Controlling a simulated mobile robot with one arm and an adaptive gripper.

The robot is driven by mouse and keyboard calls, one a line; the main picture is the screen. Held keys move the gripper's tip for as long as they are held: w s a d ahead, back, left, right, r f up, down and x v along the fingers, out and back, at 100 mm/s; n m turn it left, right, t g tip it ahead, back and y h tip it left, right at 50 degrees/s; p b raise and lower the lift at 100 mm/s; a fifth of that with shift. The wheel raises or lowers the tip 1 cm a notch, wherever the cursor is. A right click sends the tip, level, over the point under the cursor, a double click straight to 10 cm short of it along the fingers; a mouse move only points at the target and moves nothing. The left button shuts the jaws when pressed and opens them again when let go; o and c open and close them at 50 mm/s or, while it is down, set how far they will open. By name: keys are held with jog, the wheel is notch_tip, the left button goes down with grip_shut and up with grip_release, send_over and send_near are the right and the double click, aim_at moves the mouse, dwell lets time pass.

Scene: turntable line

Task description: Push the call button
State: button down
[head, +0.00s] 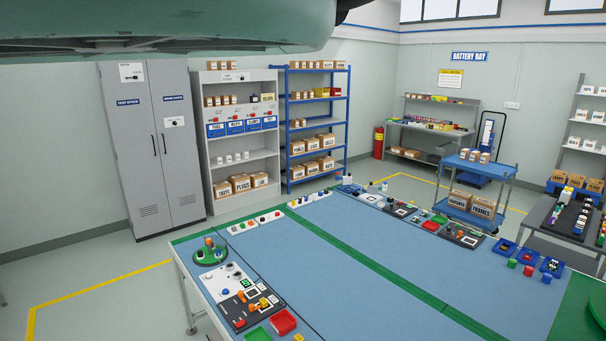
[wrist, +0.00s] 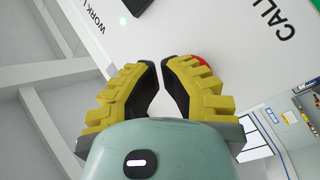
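In the wrist view, my gripper (wrist: 159,64) has yellow ribbed fingers with black inner pads. The fingertips are nearly together with nothing between them, so it looks shut and empty. It points at a white panel (wrist: 225,25) with black lettering. The letters "CALL" show at the upper right and "WORK L" at the upper left, both cut off or partly hidden. A red button (wrist: 203,61) peeks out behind the right finger's tip, mostly hidden by it. I cannot tell whether the finger touches it. The head view shows neither the gripper nor this button.
A black item (wrist: 136,6) is on the panel above the fingertips. In the head view, a large blue worktable (head: 350,240) carries trays and parts along its edges. Grey cabinets (head: 150,150), a blue shelf rack (head: 318,125) and a blue cart (head: 478,168) stand behind it.

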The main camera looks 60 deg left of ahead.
jog(key=shift+s, duration=0.1)
jog(key=s+b, duration=0.5)
jog(key=s, duration=0.1)
jog(key=shift+d, duration=0.3)
dwell(0.3)
